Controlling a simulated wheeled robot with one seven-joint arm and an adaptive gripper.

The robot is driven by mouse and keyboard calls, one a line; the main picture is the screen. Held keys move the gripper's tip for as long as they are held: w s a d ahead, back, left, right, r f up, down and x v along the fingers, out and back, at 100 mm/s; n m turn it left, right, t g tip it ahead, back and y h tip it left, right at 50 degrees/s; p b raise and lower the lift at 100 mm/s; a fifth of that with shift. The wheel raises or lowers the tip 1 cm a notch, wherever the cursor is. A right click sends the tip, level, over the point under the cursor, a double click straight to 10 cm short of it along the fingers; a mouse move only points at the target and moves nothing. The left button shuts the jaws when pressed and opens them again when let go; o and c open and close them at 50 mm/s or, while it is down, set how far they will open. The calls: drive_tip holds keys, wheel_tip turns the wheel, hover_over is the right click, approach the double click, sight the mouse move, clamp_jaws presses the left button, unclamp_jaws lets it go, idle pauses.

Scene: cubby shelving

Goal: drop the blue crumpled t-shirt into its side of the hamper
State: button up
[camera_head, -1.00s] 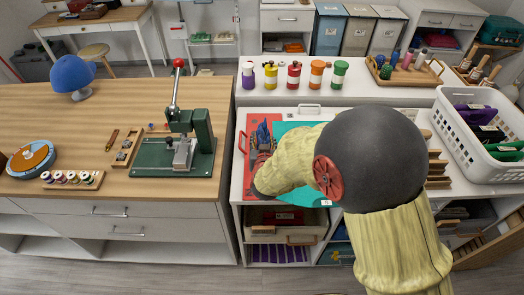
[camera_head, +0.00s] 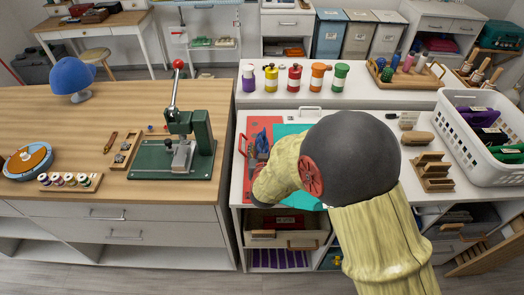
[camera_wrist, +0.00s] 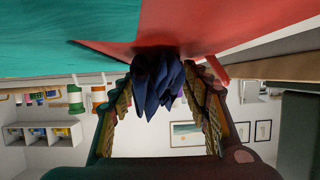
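The dark blue crumpled t-shirt (camera_head: 262,140) is on the red part of the red-and-teal surface, on the white counter, partly hidden by my arm. In the wrist view the t-shirt (camera_wrist: 157,82) stands in folds between my two fingers. My gripper (camera_wrist: 158,78) has its fingers spread apart, one on each side of the cloth, with the tips close to its edges. I cannot tell whether they touch it. At the back, a hamper shows blue (camera_head: 328,36), beige (camera_head: 356,36) and grey (camera_head: 385,38) bins side by side.
A white basket (camera_head: 458,135) stands at right, beside a wooden stepped rack (camera_head: 432,172). Several coloured pepper-mill-like items (camera_head: 295,78) line the rear counter. A green press (camera_head: 198,140) stands on the wooden counter at left. A raised rear counter lies between my arm and the bins.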

drive_tip(key=shift+o, duration=0.9)
drive_tip(key=shift+r, duration=0.2)
drive_tip(key=p+v, duration=0.3)
drive_tip(key=v, duration=0.9)
drive_tip(key=shift+f+p, duration=0.1)
drive_tip(key=shift+p, duration=0.25)
